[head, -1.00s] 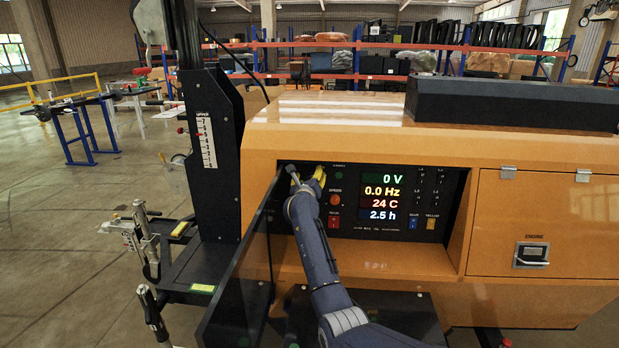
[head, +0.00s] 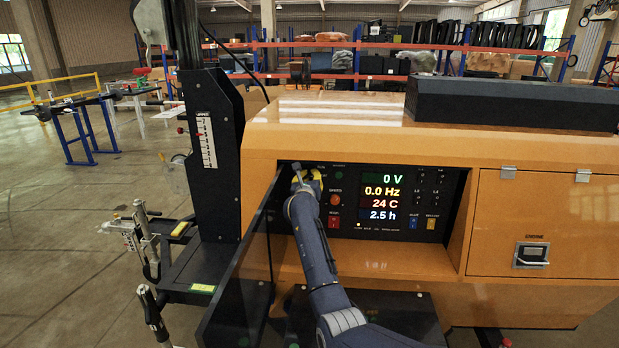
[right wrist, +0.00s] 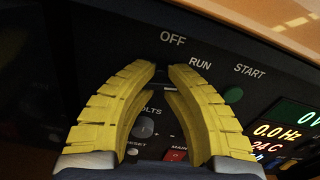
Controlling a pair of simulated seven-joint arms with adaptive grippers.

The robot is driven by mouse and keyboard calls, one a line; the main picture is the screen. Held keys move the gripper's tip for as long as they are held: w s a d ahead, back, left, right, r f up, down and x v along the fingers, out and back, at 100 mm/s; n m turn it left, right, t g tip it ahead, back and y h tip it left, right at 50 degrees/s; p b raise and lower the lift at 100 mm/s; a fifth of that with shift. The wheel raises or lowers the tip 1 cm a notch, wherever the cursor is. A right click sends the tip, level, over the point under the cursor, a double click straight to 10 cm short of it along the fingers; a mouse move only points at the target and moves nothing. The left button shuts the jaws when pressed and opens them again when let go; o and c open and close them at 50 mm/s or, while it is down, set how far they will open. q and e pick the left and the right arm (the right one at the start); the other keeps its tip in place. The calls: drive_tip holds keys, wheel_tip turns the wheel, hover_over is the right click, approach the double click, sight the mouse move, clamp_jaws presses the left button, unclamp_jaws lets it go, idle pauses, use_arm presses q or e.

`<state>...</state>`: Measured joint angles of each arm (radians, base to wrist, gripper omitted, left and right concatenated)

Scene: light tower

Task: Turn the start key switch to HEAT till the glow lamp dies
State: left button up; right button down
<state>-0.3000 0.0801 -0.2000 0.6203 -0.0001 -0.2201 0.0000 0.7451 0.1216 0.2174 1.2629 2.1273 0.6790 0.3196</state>
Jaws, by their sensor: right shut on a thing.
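My right gripper (head: 308,176) is at the upper left of the black control panel (head: 375,240). In the right wrist view its yellow fingers (right wrist: 161,72) come together at the tips, shut on the start key switch (right wrist: 160,79), which is mostly hidden between them. The OFF, RUN and START labels show beyond and right of the tips; no HEAT label can be read. A green round indicator (right wrist: 233,95) sits below START. My left gripper is not in view.
The panel display (head: 383,197) reads 0 V, 0.0 Hz, 24 C and 2.5 h. Red (head: 334,222), blue and yellow switches sit low on the panel. An open dark door (head: 240,275) stands close left of my right arm. The orange housing (head: 400,145) surrounds the recess.

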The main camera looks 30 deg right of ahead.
drive_tip(key=shift+m, duration=1.2)
drive_tip(key=c, duration=0.9)
unclamp_jaws()
drive_tip(key=shift+s, duration=0.1)
drive_tip(key=v, duration=1.2)
